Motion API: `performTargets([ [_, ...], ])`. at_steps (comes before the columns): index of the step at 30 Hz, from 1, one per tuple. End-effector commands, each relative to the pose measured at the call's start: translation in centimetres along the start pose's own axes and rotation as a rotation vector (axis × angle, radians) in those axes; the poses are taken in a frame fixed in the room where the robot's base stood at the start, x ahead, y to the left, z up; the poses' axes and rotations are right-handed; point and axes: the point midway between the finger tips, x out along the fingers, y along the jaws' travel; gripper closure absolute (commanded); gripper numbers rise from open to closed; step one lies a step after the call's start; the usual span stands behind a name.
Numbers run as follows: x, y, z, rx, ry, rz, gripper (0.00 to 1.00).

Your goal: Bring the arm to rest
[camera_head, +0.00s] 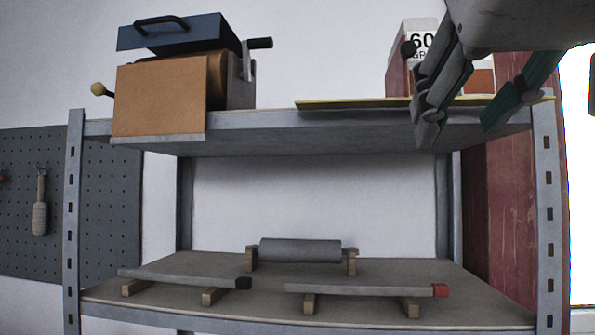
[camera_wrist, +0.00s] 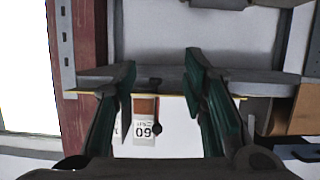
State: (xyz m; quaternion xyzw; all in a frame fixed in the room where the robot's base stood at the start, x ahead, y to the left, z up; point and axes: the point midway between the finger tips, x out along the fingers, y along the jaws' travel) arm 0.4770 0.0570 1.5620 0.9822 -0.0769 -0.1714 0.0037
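My gripper (camera_head: 462,122) hangs at the upper right of the head view, in front of the upper shelf's right part. Its fingers point down and are spread apart, with nothing between them. In the wrist view my gripper (camera_wrist: 160,62) also shows its two green-sided fingers well apart and empty. The wrist picture looks upside down. I cannot tell whether the fingers touch the shelf edge or the yellow sheet (camera_head: 350,103) behind them.
The metal upper shelf (camera_head: 300,140) holds a wooden-fronted machine with a blue lid (camera_head: 180,35) at left and a box marked 60 (camera_head: 425,27) at right. The lower shelf (camera_head: 400,268) carries a grey roller (camera_head: 300,250) and two grey bars. A pegboard (camera_head: 100,200) hangs at left.

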Motion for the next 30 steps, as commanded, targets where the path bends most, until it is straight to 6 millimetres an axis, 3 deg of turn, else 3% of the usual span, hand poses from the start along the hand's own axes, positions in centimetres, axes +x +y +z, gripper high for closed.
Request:
performTargets([
  [6,7.9,2.8,11.4,-0.028,-0.29,-0.023,0.61],
  [9,10.3,3.6,17.7,-0.045,-0.431,-0.046,0.61],
  [12,11.8,4.3,23.9,-0.06,-0.563,-0.071,0.61],
  [16,12.3,4.7,30.2,-0.075,-0.696,-0.104,0.61],
  [18,12.2,4.7,32.5,-0.081,-0.744,-0.117,0.61],
  [21,12.1,4.8,34.3,-0.085,-0.782,-0.128,0.61],
  [30,12.0,4.8,34.9,-0.087,-0.794,-0.131,0.61],
])
